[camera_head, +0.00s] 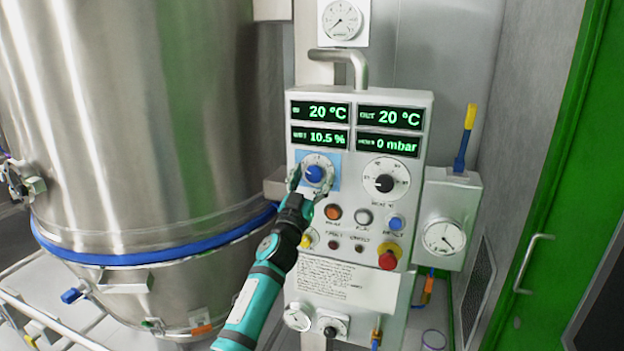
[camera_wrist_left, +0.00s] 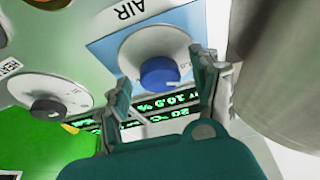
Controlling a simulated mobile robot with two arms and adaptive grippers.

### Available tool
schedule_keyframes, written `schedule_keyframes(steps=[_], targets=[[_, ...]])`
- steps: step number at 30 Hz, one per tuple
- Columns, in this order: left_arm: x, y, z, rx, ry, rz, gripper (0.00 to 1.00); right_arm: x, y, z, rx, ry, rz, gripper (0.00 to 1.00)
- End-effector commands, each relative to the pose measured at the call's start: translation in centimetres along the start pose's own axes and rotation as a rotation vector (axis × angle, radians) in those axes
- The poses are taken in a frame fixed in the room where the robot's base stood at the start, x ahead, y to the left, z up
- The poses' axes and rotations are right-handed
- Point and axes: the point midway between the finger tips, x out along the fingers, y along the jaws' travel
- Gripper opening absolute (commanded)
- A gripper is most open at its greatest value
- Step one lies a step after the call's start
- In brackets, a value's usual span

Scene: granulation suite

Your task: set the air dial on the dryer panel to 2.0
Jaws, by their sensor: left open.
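The dryer panel (camera_head: 350,284) is a white box with green displays reading 20 °C, 20 °C, 10.5 % and 0 mbar. The air dial (camera_head: 314,173) is a blue knob on a white scale disc, set on a blue square at the panel's left. In the left wrist view the air dial (camera_wrist_left: 158,74) sits under the label AIR; its setting is too small to read. My left gripper (camera_head: 308,181) is open at the dial, its fingers to either side of the knob. In the left wrist view its fingers (camera_wrist_left: 163,85) stand apart, and contact cannot be told. My right gripper is out of view.
A black heat dial (camera_head: 385,183) sits right of the air dial. Several buttons and a red emergency stop (camera_head: 388,258) lie below. A large steel vessel (camera_head: 140,120) stands close on the left. A gauge box (camera_head: 446,225) and a green door (camera_head: 560,170) are at right.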

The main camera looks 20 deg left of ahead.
Motion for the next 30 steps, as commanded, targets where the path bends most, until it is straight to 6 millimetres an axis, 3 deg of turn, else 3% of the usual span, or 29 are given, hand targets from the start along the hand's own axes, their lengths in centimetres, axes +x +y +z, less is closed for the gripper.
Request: schedule_keyframes(steps=[3,16,30], targets=[[-0.02,0.00,0.02,0.000,0.000,0.000,0.65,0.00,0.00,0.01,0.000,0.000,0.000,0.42],[-0.05,-0.01,0.03,0.000,0.000,0.000,0.09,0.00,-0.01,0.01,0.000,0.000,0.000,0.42],[0.02,-0.18,-0.10,0.120,-0.002,0.049,0.09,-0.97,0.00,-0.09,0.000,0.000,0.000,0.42]])
